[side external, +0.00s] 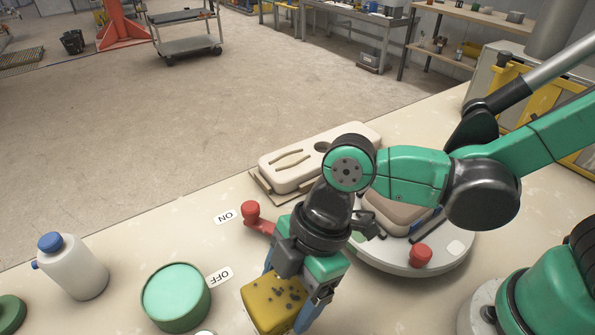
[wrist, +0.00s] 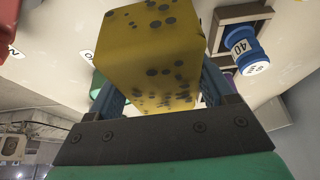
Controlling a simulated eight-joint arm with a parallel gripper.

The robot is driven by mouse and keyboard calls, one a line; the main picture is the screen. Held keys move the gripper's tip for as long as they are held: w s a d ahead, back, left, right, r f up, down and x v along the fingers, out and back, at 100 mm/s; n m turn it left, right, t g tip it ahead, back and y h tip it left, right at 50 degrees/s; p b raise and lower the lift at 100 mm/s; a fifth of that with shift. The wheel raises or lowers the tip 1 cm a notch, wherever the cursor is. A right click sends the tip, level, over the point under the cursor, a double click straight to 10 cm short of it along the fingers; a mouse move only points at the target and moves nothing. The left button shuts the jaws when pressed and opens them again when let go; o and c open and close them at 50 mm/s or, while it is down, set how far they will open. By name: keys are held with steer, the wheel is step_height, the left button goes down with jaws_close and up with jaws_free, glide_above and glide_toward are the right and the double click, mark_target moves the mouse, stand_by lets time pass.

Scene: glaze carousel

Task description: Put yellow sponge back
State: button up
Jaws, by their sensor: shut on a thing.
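The yellow sponge (side external: 270,304), a block with dark spots, is between the fingers of my gripper (side external: 290,298), near the front of the table in the side view. My gripper is shut on it. In the wrist view the sponge (wrist: 150,50) fills the middle, with blue fingers of my gripper (wrist: 160,95) on both sides. I cannot tell whether the sponge touches the table below.
A green round container (side external: 176,296) and a white bottle with a blue cap (side external: 73,265) stand left of the gripper. Behind are a red lever (side external: 252,212) and a white turntable (side external: 400,262). A blue spool marked 40 (wrist: 246,50) sits by a brown holder (wrist: 232,20).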

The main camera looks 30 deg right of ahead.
mark_target(290, 311)
steer(key=shift+f, duration=3)
steer(key=o, duration=1.1)
steer(key=shift+r, duration=0.1)
steer(key=v, duration=1.1)
steer(key=shift+d+r, duration=0.15)
steer(key=shift+r, duration=0.15)
steer(key=w+d+m+t+h, duration=0.1)
steer(key=w+d+m+t, duration=0.1)
steer(key=d+m, duration=0.3)
steer(key=w+d+r+m+t+h, duration=0.1)
steer(key=w+d+m+t+h, duration=0.1)
steer(key=d+m, duration=0.4)
steer(key=w+d+r+m+t+h, duration=0.1)
steer(key=w+d+m+t, duration=0.1)
steer(key=d+m, duration=0.4)
steer(key=shift+w+d+m+t+h, duration=0.1)
steer(key=shift+d+m+t+h, duration=0.15)
steer(key=shift+m+t+h, duration=0.25)
